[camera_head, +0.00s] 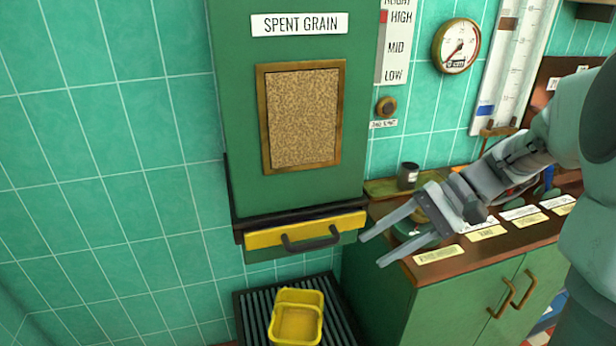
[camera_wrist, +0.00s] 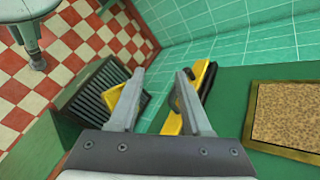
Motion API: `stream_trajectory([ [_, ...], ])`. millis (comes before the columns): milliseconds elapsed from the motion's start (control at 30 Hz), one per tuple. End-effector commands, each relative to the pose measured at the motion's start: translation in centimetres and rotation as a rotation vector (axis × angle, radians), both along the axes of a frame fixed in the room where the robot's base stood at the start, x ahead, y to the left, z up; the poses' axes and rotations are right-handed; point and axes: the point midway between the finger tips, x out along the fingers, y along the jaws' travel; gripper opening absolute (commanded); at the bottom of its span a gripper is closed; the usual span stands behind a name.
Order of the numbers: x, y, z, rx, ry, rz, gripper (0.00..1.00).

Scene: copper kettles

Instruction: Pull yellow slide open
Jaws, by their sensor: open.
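The yellow slide (camera_head: 268,237) is a flat yellow front with a dark handle (camera_head: 311,239), set at the bottom of the green cabinet labelled "SPENT GRAIN" (camera_head: 299,24). In the head view it looks pushed in beneath the cabinet. My gripper (camera_head: 369,252) is open and empty, just right of the slide, with its fingers pointing left towards it. In the wrist view the slide (camera_wrist: 172,124) shows beside the right finger of my gripper (camera_wrist: 160,78), which hides part of the slide and handle. I cannot tell whether the finger touches it.
A yellow bucket (camera_head: 297,318) stands on a dark slatted grate (camera_head: 251,312) below the slide. A green counter with a wooden top (camera_head: 434,275) stands to the right, holding labels and a dark jar (camera_head: 408,175). The tiled wall is bare at left.

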Motion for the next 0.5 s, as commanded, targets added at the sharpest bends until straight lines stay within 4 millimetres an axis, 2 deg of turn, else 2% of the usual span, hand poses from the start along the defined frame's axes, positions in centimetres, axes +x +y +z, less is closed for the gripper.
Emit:
stream_trajectory([
  [33, 1.1, -0.8, -1.2, 0.070, 0.020, -0.027, 0.48],
  [233, 4.5, -3.6, -2.6, 0.306, 0.037, -0.105, 0.48],
  [400, 5.8, -5.1, -3.2, 0.411, 0.028, -0.142, 0.48],
  [500, 6.1, -5.3, -3.3, 0.435, 0.025, -0.148, 0.48],
])
